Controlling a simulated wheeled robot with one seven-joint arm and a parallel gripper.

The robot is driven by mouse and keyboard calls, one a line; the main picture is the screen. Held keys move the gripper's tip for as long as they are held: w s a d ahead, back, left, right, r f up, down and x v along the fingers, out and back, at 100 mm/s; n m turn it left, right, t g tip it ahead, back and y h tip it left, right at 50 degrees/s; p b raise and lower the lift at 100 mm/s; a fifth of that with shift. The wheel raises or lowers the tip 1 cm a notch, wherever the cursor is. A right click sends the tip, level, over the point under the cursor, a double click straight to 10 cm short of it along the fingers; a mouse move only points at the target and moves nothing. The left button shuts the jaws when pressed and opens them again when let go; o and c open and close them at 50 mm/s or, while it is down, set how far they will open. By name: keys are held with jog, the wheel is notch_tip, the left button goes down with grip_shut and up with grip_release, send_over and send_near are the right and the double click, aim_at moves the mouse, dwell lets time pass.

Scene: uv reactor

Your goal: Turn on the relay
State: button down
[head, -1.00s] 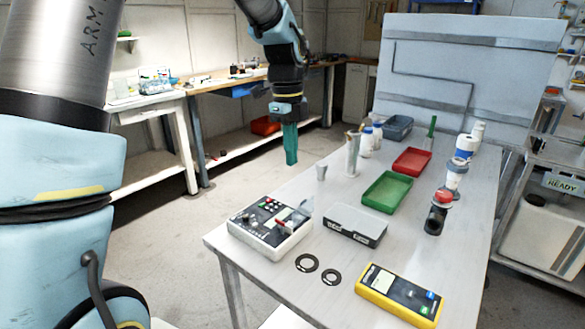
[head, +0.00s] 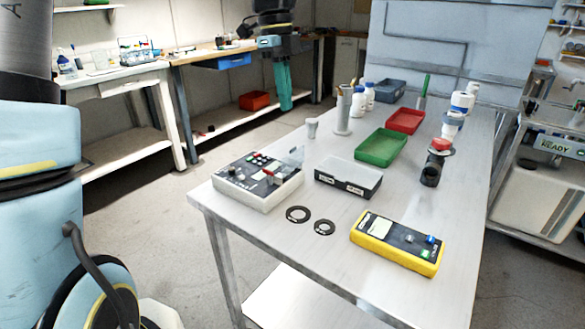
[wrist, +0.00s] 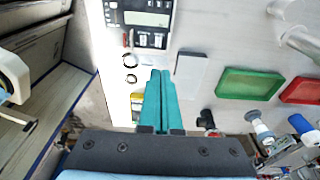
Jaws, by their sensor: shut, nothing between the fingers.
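A white box with a black control panel (head: 260,178), carrying red buttons, a small display and a red lever-like part, stands at the table's near left corner. It also shows at the top of the wrist view (wrist: 150,18). A yellow-cased device (head: 398,243) with a screen and coloured buttons lies at the near right. I cannot tell from any label which one is the relay. My gripper (head: 286,106) has teal fingers pointing down. It appears beyond the white box in the head view, apart from everything. In the wrist view its fingers (wrist: 161,74) are together and empty.
On the table (head: 290,270) are two black rings (head: 298,214), a grey-black box (head: 348,178), a green tray (head: 380,147), a red tray (head: 405,120) and a dark upright part (head: 431,170). A small cup (head: 312,128), a cylinder and bottles stand farther back.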

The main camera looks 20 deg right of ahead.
aim_at(292, 159)
jog(key=shift+r, duration=0.1)
dwell(0.3)
jog(key=f, duration=0.4)
jog(key=s+f+p, duration=0.1)
jog(key=f, duration=0.4)
jog(key=d+f+p, duration=0.1)
jog(key=f, duration=0.4)
jog(key=shift+s, duration=0.4)
jog(key=shift+s+f+t+b, duration=0.15)
jog(key=shift+f+t+b, duration=0.1)
jog(key=shift+t+b, duration=0.15)
jog(key=shift+a, duration=0.15)
